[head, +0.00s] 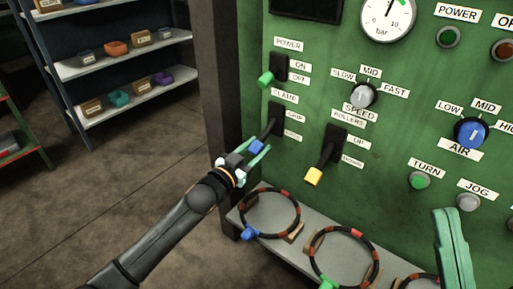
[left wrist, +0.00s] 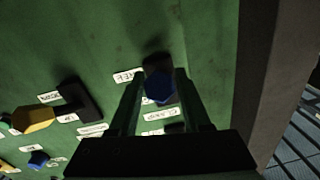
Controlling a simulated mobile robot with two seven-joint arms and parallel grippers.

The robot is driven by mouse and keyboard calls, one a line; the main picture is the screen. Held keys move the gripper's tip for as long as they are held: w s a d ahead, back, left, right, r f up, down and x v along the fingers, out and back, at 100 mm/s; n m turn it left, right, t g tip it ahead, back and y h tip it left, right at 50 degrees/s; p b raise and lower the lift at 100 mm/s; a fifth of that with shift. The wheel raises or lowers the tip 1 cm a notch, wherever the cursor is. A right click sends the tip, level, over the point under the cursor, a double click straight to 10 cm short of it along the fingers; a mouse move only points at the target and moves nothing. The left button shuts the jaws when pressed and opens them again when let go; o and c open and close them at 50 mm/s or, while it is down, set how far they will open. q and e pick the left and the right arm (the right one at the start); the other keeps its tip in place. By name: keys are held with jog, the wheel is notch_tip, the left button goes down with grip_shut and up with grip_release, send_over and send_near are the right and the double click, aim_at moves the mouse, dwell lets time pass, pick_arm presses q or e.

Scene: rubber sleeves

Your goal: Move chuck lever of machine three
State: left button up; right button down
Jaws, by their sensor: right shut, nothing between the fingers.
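The chuck lever (head: 270,129) is a dark lever with a blue knob, on the green panel under the power switch. Its slot has a label above and two beside it, partly too blurred to read. The lever tilts down and out toward the left. My left gripper (head: 257,153) is at the blue knob, one finger on each side. In the left wrist view the blue knob (left wrist: 158,88) sits between the fingers, with narrow gaps visible at its sides. My right gripper (head: 450,213) is shut and empty at the lower right, in front of the panel.
A yellow-ended rollers lever (head: 315,174) is right of the chuck lever, and a green-ended power lever (head: 267,79) is above it. A grey ledge (head: 284,251) with ringed sleeves runs below. A dark post (head: 219,90) borders the panel's left. Shelves (head: 130,67) stand behind.

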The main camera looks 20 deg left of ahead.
pick_arm(q)
grip_shut()
dwell(1.0)
